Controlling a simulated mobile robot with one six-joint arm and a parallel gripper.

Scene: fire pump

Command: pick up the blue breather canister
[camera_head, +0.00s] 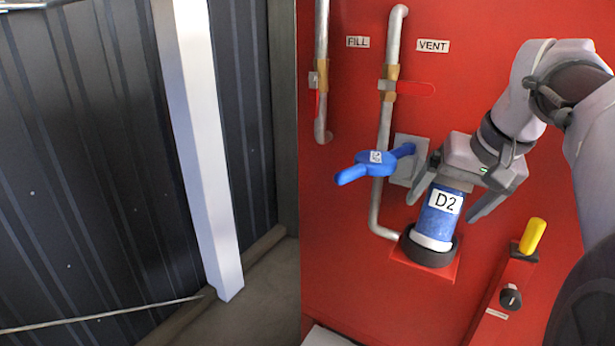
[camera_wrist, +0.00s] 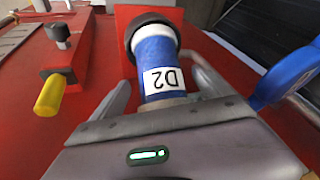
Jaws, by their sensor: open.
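The blue breather canister (camera_head: 438,214) carries a white D2 label and a white band near its bottom. It stands in a black ring holder (camera_head: 430,248) on the red panel. My gripper (camera_head: 451,205) is open, with one finger on each side of the canister's upper part. In the wrist view the canister (camera_wrist: 157,62) lies between the two fingertips of my gripper (camera_wrist: 165,88), with visible space beside the left finger. Contact on the right side is hard to tell. The canister's top end is hidden behind the gripper body.
A blue valve handle (camera_head: 376,163) is just left of the gripper; it also shows in the wrist view (camera_wrist: 285,75). A yellow handle (camera_head: 532,236) and a black knob (camera_head: 510,297) are at right. FILL and VENT pipes (camera_head: 385,130) run down the red panel.

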